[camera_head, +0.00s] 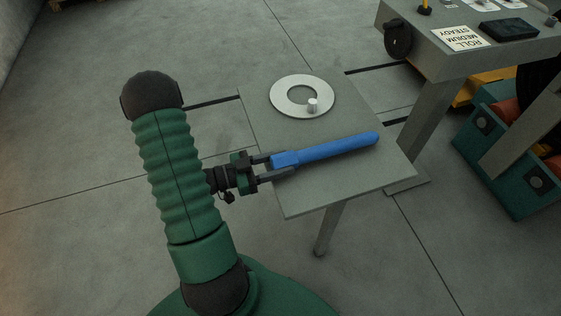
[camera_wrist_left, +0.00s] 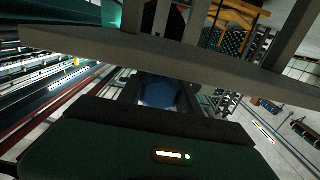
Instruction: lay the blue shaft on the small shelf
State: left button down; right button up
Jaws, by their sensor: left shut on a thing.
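The blue shaft (camera_head: 335,147) is long and straight, with a thicker squared end at the left. In the head view it lies along the grey small shelf (camera_head: 350,180), over its top; I cannot tell whether it touches the surface. My left gripper (camera_head: 275,166) is shut on the shaft's left end, at the shelf's left edge. In the left wrist view the shaft's blue end (camera_wrist_left: 160,93) shows between the fingers, near the shelf's edge (camera_wrist_left: 215,61). My right gripper is in neither view.
A larger grey table (camera_head: 440,58) with a sign and dark tray stands at the upper right. A teal crate (camera_head: 500,165) stands on the floor at the right.

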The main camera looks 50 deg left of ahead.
pick_arm(q)
jog(key=c, duration=0.7)
grip_release()
jog(key=shift+d+r, duration=0.1)
jog(key=shift+c, duration=0.2)
jog(key=p+v, duration=0.3)
jog(key=v, duration=1.4)
jog(key=shift+w, duration=0.1)
